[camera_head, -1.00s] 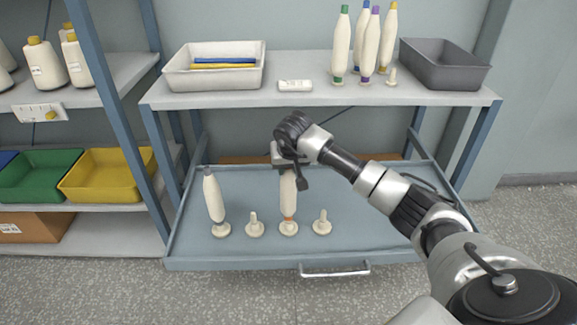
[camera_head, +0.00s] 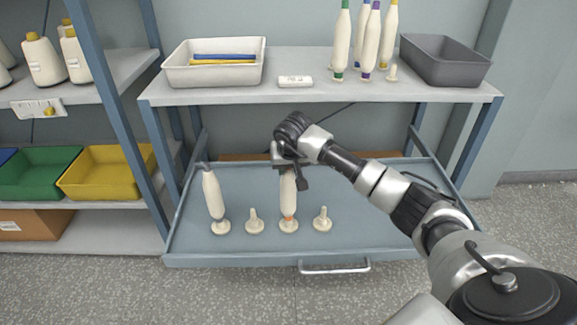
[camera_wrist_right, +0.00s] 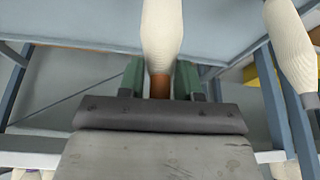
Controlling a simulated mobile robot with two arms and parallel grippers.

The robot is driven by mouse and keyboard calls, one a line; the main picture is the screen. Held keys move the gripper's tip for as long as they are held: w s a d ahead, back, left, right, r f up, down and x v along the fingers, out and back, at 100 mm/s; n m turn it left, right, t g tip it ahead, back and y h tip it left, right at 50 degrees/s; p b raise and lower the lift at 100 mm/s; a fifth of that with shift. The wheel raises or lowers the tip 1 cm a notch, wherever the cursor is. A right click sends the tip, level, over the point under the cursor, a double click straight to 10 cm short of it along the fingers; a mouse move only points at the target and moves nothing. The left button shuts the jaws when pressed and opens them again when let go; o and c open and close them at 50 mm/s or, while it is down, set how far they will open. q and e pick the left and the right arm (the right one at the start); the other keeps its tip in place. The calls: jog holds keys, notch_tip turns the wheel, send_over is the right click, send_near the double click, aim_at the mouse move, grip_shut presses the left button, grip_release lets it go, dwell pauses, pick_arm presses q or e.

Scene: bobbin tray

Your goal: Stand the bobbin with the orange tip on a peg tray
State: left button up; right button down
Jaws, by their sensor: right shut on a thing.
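My right gripper (camera_head: 288,165) is shut on the upper end of the cream bobbin with the orange tip (camera_head: 289,190). In the right wrist view, the gripper's green fingers (camera_wrist_right: 160,84) stand either side of the orange tip, with the bobbin's cream body (camera_wrist_right: 162,35) beyond. The bobbin hangs upright over a peg (camera_head: 289,227) of the blue-grey peg tray (camera_head: 380,238). My left gripper is not in view.
A grey-tipped bobbin (camera_head: 213,195) stands on the leftmost peg. Bare pegs (camera_head: 254,221) and (camera_head: 322,220) flank the held bobbin. The shelf above holds a white bin (camera_head: 213,75), several colour-tipped bobbins (camera_head: 370,45) and a dark grey bin (camera_head: 445,65).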

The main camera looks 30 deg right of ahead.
jog(key=shift+f, duration=0.1)
jog(key=c, duration=0.7)
grip_release()
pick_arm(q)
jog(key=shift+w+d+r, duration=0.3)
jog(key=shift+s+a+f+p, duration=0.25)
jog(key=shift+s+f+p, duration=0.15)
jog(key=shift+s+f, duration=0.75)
pick_arm(e)
jog(key=v, duration=1)
jog(key=shift+s+r, duration=0.25)
jog(key=shift+r, duration=0.05)
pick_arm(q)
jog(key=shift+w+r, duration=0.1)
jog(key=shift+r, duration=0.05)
